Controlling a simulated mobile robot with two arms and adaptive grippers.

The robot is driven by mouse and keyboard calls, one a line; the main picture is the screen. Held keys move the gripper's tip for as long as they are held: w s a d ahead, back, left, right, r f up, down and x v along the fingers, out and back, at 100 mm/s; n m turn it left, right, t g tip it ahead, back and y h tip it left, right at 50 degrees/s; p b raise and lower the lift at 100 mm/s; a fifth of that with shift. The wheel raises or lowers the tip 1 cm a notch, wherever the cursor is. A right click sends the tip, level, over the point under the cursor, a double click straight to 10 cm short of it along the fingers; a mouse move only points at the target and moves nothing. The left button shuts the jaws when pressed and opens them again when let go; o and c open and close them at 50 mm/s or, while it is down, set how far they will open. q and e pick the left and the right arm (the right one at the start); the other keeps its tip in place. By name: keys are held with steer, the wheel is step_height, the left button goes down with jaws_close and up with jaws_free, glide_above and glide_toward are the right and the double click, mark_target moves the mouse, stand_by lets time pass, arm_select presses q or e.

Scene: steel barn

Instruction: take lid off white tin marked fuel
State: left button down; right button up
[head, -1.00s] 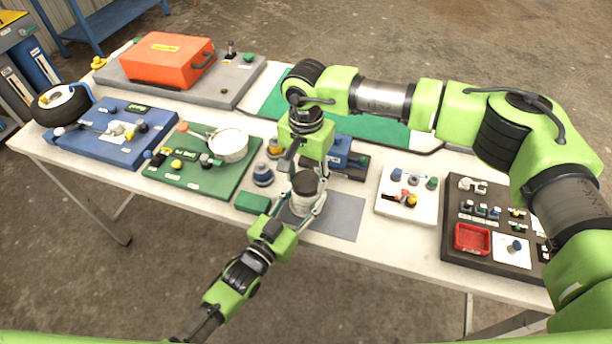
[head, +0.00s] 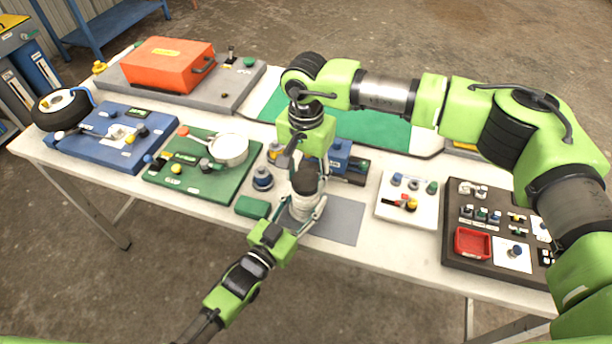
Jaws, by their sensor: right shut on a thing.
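The white tin (head: 301,209) stands upright near the front edge of the table, by the grey mat, with a dark lid (head: 306,181) at its top. Its marking cannot be read from here. My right gripper (head: 307,173) comes down from above and is shut on the lid. Its fingers are partly hidden by its own wrist. My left gripper (head: 301,217) reaches in from the front, with one finger along each side of the tin's body, closed around it. Whether the lid is clear of the tin cannot be made out.
A grey mat (head: 342,220) lies right of the tin. A small green box (head: 252,207) and a blue-topped item (head: 262,178) stand close on the left. A green board with a white pot (head: 229,150) is farther left. A white board (head: 408,212) lies to the right.

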mark_target(306, 180)
steer(key=shift+r, duration=2.05)
arm_select(q)
steer(key=c, duration=1.1)
jaws_free()
steer(key=shift+o, duration=0.2)
steer(key=shift+s+a, duration=0.1)
steer(key=v, duration=1.1)
steer(key=shift+s+a, duration=0.2)
steer(key=shift+s, duration=0.15)
